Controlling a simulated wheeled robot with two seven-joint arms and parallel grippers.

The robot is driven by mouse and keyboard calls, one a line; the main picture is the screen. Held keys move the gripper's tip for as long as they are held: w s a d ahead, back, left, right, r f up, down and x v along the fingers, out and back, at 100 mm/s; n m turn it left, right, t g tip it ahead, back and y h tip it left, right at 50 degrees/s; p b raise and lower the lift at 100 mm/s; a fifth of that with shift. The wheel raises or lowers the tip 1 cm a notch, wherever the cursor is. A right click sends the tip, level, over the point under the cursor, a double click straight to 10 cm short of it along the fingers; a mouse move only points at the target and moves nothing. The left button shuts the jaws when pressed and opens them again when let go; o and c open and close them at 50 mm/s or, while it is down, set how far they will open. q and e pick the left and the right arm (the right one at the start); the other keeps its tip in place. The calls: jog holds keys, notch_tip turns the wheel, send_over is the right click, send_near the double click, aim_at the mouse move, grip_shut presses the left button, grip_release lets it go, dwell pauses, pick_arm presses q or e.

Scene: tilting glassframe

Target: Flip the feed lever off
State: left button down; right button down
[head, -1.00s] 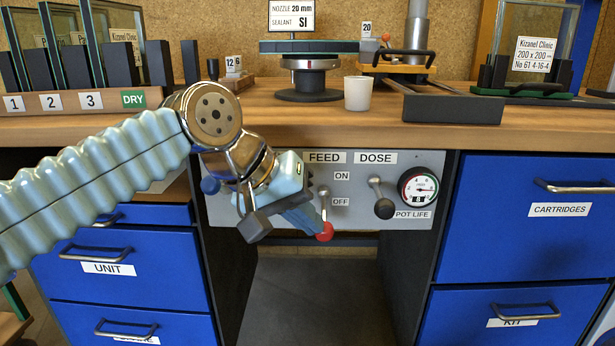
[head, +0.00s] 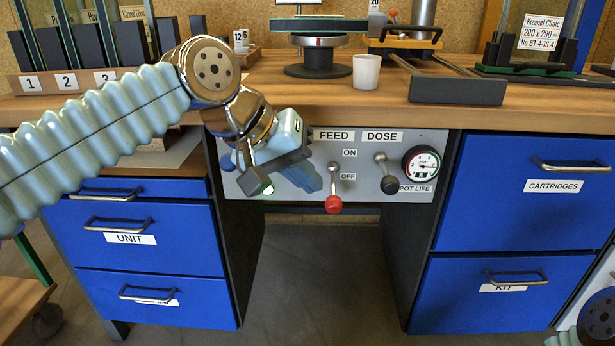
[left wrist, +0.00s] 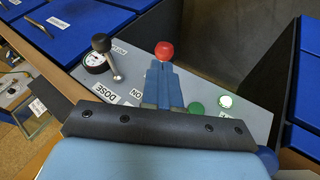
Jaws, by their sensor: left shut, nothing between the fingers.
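The feed lever (head: 334,185) is on the grey panel under the bench, below the FEED label. Its red knob (head: 334,203) hangs down, beside and below the OFF label. My left gripper (head: 312,184) is shut and empty, just left of the lever in the head view, with a small gap to the knob. In the left wrist view the shut fingers (left wrist: 161,68) point toward the red knob (left wrist: 164,50), which shows just beyond their tips; the lever's shaft is hidden there. My right gripper is not in view.
The dose lever (head: 385,170) with a black knob (head: 389,184) and the pot life gauge (head: 421,163) are right of the feed lever. A green button (left wrist: 196,108) lies close to my fingers. Blue drawers (head: 150,240) flank the open knee space. The bench edge (head: 330,116) overhangs the panel.

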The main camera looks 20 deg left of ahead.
pick_arm(q)
jog(key=s+p+v, duration=0.1)
jog(key=v, duration=0.9)
jog(key=shift+s+f, duration=0.2)
jog(key=shift+s, duration=0.2)
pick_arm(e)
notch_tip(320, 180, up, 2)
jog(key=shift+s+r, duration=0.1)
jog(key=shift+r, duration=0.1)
pick_arm(q)
jog(key=shift+d, duration=0.1)
